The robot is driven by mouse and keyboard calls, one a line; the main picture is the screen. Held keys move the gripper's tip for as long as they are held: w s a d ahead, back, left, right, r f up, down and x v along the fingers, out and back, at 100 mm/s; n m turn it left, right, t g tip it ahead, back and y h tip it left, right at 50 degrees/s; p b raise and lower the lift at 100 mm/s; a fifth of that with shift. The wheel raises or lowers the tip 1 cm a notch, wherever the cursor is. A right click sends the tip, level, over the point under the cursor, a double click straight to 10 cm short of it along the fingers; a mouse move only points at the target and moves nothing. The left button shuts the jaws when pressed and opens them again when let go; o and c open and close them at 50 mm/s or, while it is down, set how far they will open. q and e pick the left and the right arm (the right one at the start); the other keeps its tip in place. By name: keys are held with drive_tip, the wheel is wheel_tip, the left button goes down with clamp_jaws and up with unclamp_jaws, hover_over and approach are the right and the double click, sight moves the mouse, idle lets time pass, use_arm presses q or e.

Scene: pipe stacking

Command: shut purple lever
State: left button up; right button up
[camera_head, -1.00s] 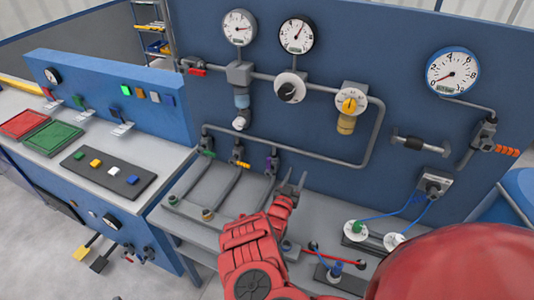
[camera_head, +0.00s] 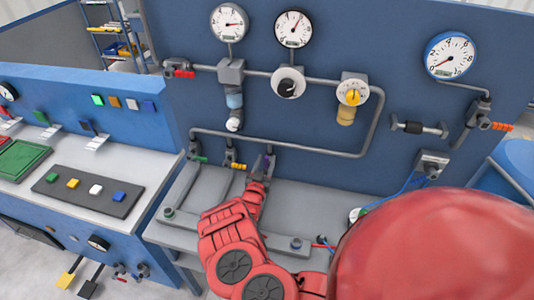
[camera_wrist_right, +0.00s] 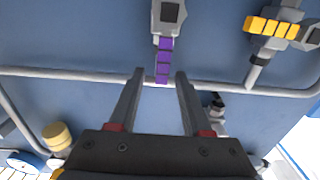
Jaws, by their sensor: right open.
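The purple lever (camera_wrist_right: 163,60) hangs from a grey valve body (camera_wrist_right: 169,15) in the right wrist view. In the head view the lever (camera_head: 267,160) is small and partly hidden behind my right gripper. My right gripper (camera_wrist_right: 160,73) is open, and the lever's free end shows between its two fingertips, with a gap on each side. I cannot tell whether the fingers reach fully around it in depth. In the head view my right gripper (camera_head: 263,172) is at the lever, at the foot of the blue panel. My left gripper is not in view.
A yellow lever (camera_head: 236,166) and a green lever (camera_head: 198,159) sit on neighbouring valves to the left. A grey pipe (camera_head: 310,148) runs along the panel just above. The grey bench top (camera_head: 320,200) has clear room right of my arm.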

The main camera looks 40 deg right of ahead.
drive_tip(key=shift+x, duration=2.5)
drive_tip(key=shift+w+a, duration=0.15)
clamp_jaws()
